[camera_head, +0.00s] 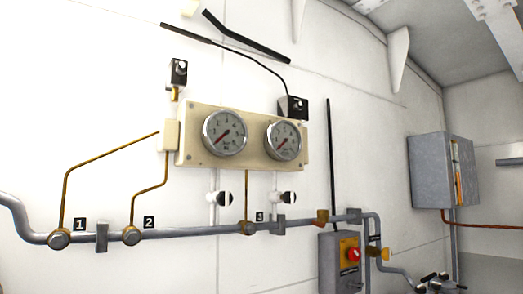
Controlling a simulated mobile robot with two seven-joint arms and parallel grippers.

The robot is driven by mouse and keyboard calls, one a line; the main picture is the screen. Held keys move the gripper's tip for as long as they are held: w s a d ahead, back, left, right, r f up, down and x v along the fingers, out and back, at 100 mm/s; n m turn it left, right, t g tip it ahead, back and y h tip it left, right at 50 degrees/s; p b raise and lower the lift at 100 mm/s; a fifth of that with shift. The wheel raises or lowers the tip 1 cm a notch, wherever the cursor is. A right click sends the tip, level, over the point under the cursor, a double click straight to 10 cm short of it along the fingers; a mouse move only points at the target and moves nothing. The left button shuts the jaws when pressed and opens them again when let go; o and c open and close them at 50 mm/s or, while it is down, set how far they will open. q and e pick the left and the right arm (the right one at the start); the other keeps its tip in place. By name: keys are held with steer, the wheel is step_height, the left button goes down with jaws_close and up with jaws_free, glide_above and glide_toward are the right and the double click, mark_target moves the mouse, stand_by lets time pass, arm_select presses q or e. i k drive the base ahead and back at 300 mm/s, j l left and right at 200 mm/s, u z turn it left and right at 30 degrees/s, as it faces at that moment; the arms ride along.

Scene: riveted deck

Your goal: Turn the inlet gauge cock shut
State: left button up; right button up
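Two round dial gauges, a left one (225,132) and a right one (284,140), sit on a cream panel (190,150) on the white wall. Below each gauge is a small white and black fitting, one at the left (219,198) and one at the right (281,197). They may be the gauge cocks; their handle positions are too small to read. I cannot tell which one is the inlet cock. Neither of my grippers is in view.
A grey pipe (190,233) runs along the wall below, with brass fittings and plates marked 1, 2 and 3. A grey box with a red button (354,255) is at lower right. A grey cabinet (428,170) hangs farther right. Dark fittings (440,283) show at the bottom right.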

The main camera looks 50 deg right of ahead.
mark_target(224, 198)
steer(key=z, duration=1.4)
